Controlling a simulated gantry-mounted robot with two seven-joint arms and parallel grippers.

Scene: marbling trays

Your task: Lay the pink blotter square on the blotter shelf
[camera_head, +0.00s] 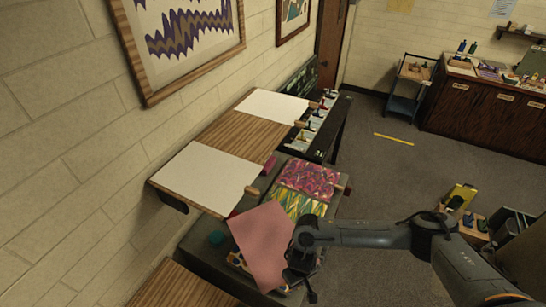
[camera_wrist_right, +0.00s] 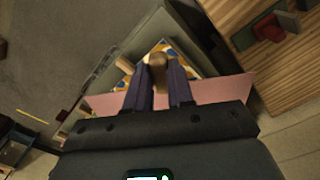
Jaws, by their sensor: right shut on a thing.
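The pink blotter square (camera_head: 262,240) hangs tilted above the near end of the dark bench, in front of my right gripper (camera_head: 299,284). In the right wrist view the gripper's dark fingers (camera_wrist_right: 160,80) are shut around a tan, tab-like piece, and the pink sheet (camera_wrist_right: 225,88) spreads out to both sides. The wooden shelf on the left wall (camera_head: 215,131) looks like the blotter shelf. It bears a near white sheet (camera_head: 213,174) and a far white sheet (camera_head: 273,106), with bare wood between them. My left gripper is not in view.
The bench below bears a pink-purple marbled sheet (camera_head: 308,177) and a yellow-green one (camera_head: 300,203), with another patterned piece partly under the blotter. Small bottles (camera_head: 318,112) line the far rack.

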